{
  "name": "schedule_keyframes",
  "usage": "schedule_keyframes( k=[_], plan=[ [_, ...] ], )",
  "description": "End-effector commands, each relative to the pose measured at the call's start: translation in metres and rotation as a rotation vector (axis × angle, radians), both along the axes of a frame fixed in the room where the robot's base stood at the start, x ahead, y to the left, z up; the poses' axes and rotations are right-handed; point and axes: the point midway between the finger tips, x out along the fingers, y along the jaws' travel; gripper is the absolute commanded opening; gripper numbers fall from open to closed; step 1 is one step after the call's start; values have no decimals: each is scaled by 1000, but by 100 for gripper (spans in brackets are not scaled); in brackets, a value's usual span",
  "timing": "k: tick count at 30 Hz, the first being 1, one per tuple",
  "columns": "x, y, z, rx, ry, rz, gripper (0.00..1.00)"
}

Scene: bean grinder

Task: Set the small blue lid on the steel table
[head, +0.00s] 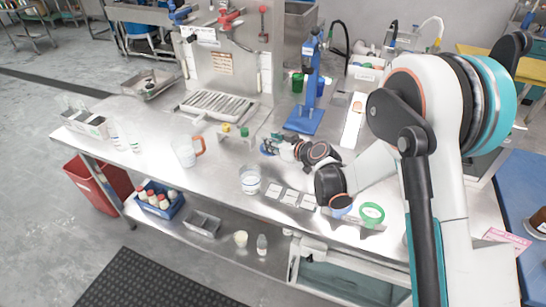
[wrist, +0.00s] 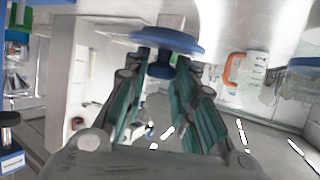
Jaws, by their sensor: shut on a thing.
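The small blue lid (wrist: 167,39) is a round disc with a knob beneath it in the wrist view. My gripper (wrist: 163,66) is shut on that knob, with one teal finger on each side. In the head view my gripper (head: 273,143) reaches left over the middle of the steel table (head: 225,210), and only a blue edge of the lid (head: 265,149) shows at its tip. I cannot tell how far the lid is from the tabletop. My arm hides part of the table's right side.
A jug with an orange handle (head: 184,152) stands left of my gripper. A clear beaker (head: 250,180) stands in front, beside several white cards (head: 290,197). A blue stand (head: 305,115) rises behind my gripper. A green ring (head: 372,213) is at the front right.

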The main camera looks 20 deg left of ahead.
Motion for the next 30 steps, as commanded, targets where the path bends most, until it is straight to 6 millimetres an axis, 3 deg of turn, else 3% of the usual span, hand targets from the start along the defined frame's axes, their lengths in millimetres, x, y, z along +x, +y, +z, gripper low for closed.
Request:
schedule_keyframes(
  k=[7, 15, 26, 27, 29, 30],
  plan=[
    [0, 0, -17, 0, 0, 0, 12],
    [0, 0, -51, 0, 0, 0, 12],
    [0, 0, -54, 0, 0, 0, 12],
    [0, 0, -53, 0, 0, 0, 31],
    [0, 0, -53, 0, 0, 0, 45],
    [0, 0, -53, 0, 0, 0, 45]
  ],
)
